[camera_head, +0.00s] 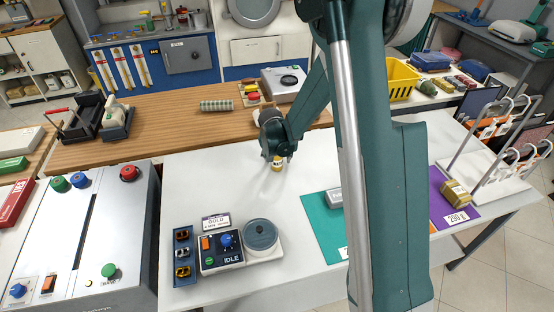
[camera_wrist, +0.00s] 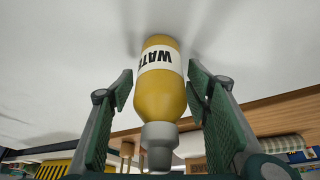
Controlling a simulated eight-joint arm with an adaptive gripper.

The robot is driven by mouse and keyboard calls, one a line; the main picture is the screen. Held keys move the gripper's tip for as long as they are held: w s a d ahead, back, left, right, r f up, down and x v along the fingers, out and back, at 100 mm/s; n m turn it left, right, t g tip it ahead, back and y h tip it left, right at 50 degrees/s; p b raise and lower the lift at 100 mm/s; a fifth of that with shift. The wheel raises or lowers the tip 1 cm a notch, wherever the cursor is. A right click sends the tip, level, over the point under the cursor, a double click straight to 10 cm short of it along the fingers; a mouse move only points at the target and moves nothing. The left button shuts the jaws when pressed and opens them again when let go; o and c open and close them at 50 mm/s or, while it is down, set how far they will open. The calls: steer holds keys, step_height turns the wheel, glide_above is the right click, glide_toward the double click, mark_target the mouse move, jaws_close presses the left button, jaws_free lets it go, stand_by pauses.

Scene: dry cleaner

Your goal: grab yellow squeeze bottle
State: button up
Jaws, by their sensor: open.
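The yellow squeeze bottle (camera_wrist: 160,96) has a grey cap and a white label with dark letters, partly reading "WAT". In the wrist view it lies between the two green finger pads of my gripper (camera_wrist: 160,100), with a gap visible on each side. My gripper is open around it. In the head view the bottle (camera_head: 277,164) stands on the white table (camera_head: 200,180), mostly hidden by my gripper (camera_head: 277,150) above it.
A control box with a round grey dish (camera_head: 261,236) stands at the table's front. A teal mat (camera_head: 318,208) lies to the right, partly behind my arm. A green roll (camera_head: 216,105) lies on the wooden counter (camera_head: 165,130) behind. The table left of the bottle is clear.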

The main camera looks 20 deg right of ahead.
steer(key=shift+c, duration=0.7)
steer(key=c, duration=1)
steer(key=shift+r, duration=0.1)
steer(key=shift+r+p, duration=0.7)
steer(key=shift+r, duration=4.25)
